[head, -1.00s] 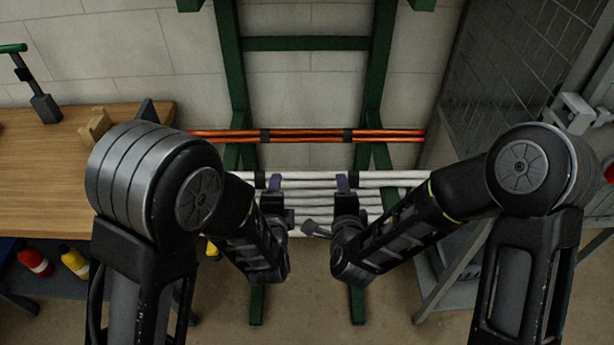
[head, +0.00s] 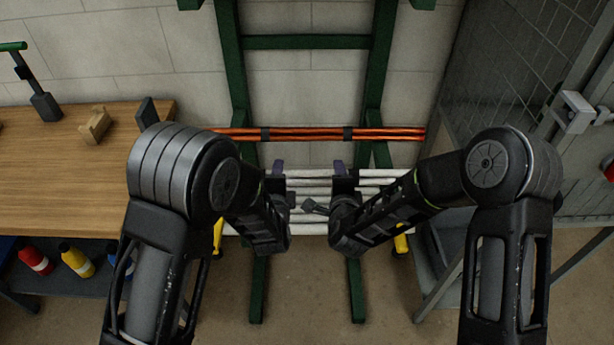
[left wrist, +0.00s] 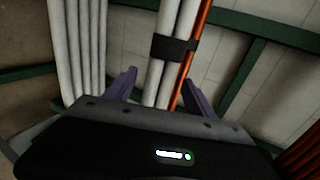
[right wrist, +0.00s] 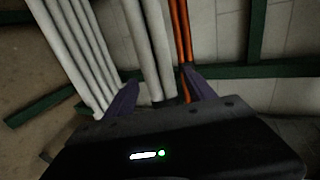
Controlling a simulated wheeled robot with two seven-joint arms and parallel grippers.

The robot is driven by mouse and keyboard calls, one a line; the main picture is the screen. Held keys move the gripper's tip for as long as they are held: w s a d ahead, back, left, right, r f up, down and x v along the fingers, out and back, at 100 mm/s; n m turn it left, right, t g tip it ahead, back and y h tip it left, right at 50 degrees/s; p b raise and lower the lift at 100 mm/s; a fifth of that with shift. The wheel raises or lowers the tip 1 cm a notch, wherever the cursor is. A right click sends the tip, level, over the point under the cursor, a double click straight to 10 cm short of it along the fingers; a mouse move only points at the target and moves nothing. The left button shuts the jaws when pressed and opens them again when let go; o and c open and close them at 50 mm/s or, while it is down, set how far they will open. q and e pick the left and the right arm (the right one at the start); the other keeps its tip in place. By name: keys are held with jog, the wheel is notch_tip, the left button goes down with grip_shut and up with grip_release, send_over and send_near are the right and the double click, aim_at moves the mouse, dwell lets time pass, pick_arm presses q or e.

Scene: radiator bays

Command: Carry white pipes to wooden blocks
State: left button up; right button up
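White pipes (head: 310,182) lie across a green rack in front of me, an upper strapped pair and several more below. My left gripper (head: 279,168) and right gripper (head: 338,168) are side by side at the upper pair. In the left wrist view the purple fingers (left wrist: 160,92) are apart, with the white pair (left wrist: 165,60) and its black strap in line between them. In the right wrist view the fingers (right wrist: 160,95) are also apart, with the white pair (right wrist: 152,50) between. I cannot tell how deep the pipes sit. A small wooden block (head: 95,125) is on the bench.
Orange pipes (head: 310,134) lie on the rack just above the white ones, close to my fingers. A wooden bench (head: 60,170) stands left, with bottles (head: 75,260) below. A mesh cage (head: 520,90) stands right. Yellow items (head: 401,241) show low beside the rack. Open floor lies in front.

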pick_arm(q)
grip_shut()
pick_arm(e)
grip_shut()
pick_arm(q)
jog(key=shift+r, duration=0.1)
dwell(0.3)
